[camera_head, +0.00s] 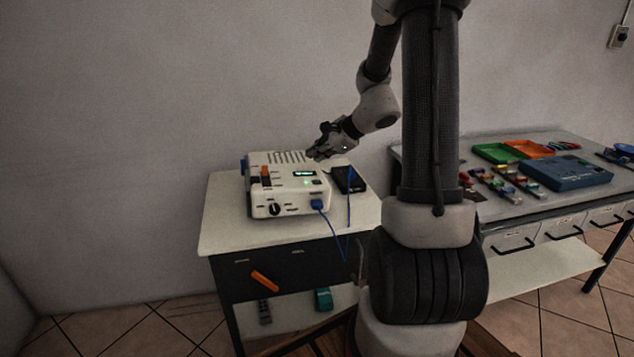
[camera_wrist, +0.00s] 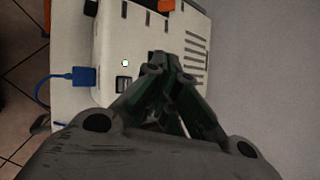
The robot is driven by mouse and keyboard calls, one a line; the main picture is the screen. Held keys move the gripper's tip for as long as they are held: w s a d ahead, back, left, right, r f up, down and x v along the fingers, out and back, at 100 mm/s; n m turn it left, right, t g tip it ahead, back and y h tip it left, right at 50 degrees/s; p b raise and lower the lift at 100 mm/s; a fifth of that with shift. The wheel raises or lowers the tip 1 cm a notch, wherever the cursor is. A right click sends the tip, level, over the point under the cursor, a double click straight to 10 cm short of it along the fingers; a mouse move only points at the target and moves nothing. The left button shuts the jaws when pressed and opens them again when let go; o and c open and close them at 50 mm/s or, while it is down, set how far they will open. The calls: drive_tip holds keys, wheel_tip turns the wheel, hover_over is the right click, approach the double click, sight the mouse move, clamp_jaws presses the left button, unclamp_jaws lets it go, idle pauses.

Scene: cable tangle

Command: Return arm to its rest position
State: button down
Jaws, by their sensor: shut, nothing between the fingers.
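My gripper (camera_head: 316,154) hangs above the back right part of a white box-shaped device (camera_head: 290,205) in the head view. In the wrist view my gripper (camera_wrist: 170,62) shows with its fingers together and nothing between them, over the white device (camera_wrist: 118,45) and beside its vent slots. I cannot tell the exact height of the fingertips over its top. My arm is bent, with the forearm reaching down to the left from the upper links.
The device stands on a white-topped table (camera_head: 225,235). A blue plug (camera_head: 317,204) with a blue cable sits at its front, and a black box (camera_head: 349,180) lies to its right. A second table at right holds green and orange trays (camera_head: 497,152) and a blue case (camera_head: 565,172).

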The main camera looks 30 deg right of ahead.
idle(0.5)
drive_tip(key=shift+s+a+f+n, duration=0.1)
drive_tip(key=shift+s+n, duration=0.15)
drive_tip(key=shift+n, duration=0.25)
drive_tip(key=s+a+r+n+g, duration=0.1)
drive_tip(key=s+a+n+g, duration=0.2)
drive_tip(key=s+n+g, duration=0.95)
drive_tip(key=s+a+r+n+t+h, duration=0.1)
drive_tip(key=s+r+n+t+h, duration=0.1)
drive_tip(key=s+r+n+t, duration=0.2)
drive_tip(key=s+a+r+n+t+h, duration=0.2)
drive_tip(key=s+r+n+t, duration=0.2)
drive_tip(key=s+r, duration=0.4)
drive_tip(key=s, duration=0.5)
drive_tip(key=shift+s+n+h, duration=0.2)
drive_tip(key=shift+n+h, duration=0.1)
drive_tip(key=shift+n, duration=0.05)
